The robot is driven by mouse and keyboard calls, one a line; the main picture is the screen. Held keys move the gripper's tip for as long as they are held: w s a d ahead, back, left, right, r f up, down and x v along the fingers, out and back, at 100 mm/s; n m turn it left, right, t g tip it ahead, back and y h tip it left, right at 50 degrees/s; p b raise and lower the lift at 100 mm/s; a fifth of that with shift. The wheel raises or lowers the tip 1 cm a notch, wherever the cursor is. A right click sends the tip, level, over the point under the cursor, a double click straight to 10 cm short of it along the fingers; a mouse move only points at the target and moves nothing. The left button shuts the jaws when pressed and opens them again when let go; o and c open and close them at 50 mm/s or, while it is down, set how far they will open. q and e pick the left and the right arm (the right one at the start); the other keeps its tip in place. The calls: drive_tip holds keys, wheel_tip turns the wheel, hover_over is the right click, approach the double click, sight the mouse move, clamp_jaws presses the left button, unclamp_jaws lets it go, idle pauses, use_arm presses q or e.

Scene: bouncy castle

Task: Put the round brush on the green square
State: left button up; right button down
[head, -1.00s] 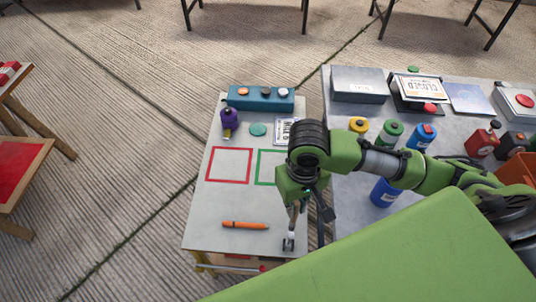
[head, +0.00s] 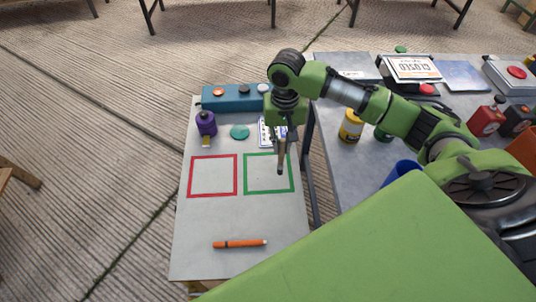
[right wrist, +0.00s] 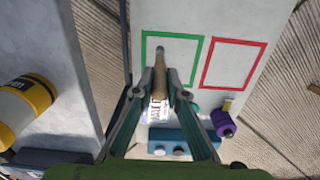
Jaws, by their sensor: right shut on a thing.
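My right gripper (head: 283,138) points down above the small table, shut on the round brush (head: 281,160). The brush hangs down, with its lower end over the right part of the green square (head: 247,175). In the right wrist view, the brush (right wrist: 160,72) sits between my right fingers (right wrist: 160,98), its grey tip over the green outline (right wrist: 145,58). I cannot tell whether the tip touches the table. The arm and gripper hide part of the printed card behind them. My left gripper is not in view.
A red square (head: 190,178) lies left of the green one. An orange pen (head: 238,244) lies nearer. Behind are a purple bottle (head: 206,124), a teal disc (head: 239,132), a printed card (head: 265,135) and a blue button box (head: 225,103). A cluttered grey table (head: 340,170) stands right.

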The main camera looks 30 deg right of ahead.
drive_tip(key=w+a+f, duration=0.1)
drive_tip(key=w+f, duration=0.3)
drive_tip(key=f, duration=0.5)
drive_tip(key=shift+w+a, duration=0.3)
drive_tip(key=shift+w, duration=0.1)
drive_tip(key=c, duration=2)
unclamp_jaws()
drive_tip(key=shift+f, duration=0.1)
wheel_tip(320, 180, up, 12)
drive_tip(key=shift+r, duration=0.15)
